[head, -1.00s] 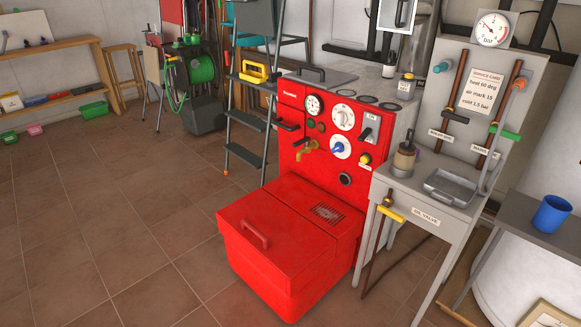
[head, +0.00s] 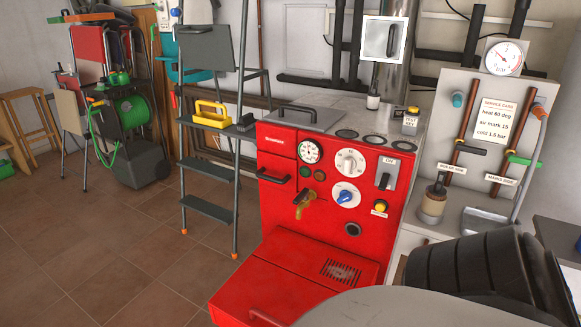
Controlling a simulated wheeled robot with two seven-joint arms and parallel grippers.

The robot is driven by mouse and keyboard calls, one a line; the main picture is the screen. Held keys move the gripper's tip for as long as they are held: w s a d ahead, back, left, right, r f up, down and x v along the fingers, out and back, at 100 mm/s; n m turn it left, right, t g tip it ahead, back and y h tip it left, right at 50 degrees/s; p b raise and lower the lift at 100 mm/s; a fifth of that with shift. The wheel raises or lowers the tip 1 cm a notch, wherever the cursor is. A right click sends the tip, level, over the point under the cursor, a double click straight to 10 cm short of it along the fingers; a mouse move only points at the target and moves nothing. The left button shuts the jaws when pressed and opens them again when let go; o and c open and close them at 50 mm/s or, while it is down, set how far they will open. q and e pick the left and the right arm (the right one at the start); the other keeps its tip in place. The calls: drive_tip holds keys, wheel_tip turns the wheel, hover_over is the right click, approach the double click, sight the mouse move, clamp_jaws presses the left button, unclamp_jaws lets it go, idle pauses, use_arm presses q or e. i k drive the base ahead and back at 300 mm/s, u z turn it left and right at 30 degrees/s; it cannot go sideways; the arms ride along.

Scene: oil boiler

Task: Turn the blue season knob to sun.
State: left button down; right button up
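The blue season knob (head: 346,197) sits on a round white dial (head: 346,188) on the front of the red boiler (head: 275,215). It is below the larger white dial with a pale knob (head: 350,163). The blue grip looks slanted, but the marks around it are too small to read, so I cannot tell which symbol it points to. Neither of my grippers is in view, and nothing touches the knob.
A brass tap (head: 304,205), black switch (head: 385,175), yellow button (head: 380,208) and dark round port (head: 353,230) surround the knob. The boiler's red lower box (head: 270,280) juts forward below. My dark arm parts cover the bottom right.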

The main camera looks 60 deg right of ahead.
sight(345, 195)
drive_tip(key=z, duration=0.55)
drive_tip(key=i, duration=1.05)
drive_tip(key=z, duration=1.35)
drive_tip(key=i, duration=0.3)
drive_tip(key=z, duration=0.25)
